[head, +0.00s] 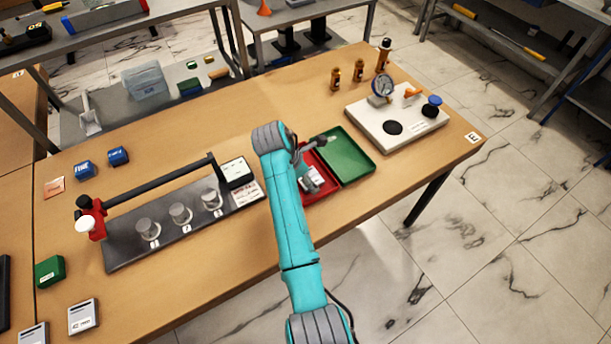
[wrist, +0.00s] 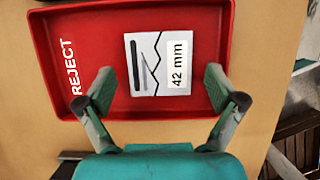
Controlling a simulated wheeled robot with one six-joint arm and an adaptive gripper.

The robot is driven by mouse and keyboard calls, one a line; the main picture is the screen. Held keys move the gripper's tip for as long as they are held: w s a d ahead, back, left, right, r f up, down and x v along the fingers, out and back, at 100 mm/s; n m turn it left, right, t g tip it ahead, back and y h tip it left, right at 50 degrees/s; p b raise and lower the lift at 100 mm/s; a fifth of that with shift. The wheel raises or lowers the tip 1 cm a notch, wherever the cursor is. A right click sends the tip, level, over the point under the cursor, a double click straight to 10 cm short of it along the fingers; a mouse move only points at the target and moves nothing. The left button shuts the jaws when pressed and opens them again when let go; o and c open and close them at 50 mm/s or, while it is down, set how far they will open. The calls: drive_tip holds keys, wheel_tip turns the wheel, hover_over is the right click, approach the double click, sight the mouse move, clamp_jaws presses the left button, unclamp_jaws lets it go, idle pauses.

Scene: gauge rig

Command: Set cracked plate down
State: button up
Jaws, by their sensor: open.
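The cracked plate (wrist: 158,63) is a light rectangle with a zigzag crack line, a dark slot and a "42 mm" label. It lies flat in the red REJECT tray (wrist: 60,30). In the head view the plate (head: 312,180) shows partly beside my arm, inside the red tray (head: 325,186). My gripper (wrist: 160,85) is open, its fingers apart on either side of the plate's near part and not touching it. In the head view my arm hides part of the tray and most of the gripper.
A green tray (head: 347,153) adjoins the red one on the right. A white base with a dial gauge (head: 382,85) stands further right. A dark fixture (head: 180,225) with clear cylinders and a long black lever is left of my arm. More labelled plates (head: 83,316) lie front left.

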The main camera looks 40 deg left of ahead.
drive_tip(key=shift+r, duration=0.1)
drive_tip(key=v, duration=1.2)
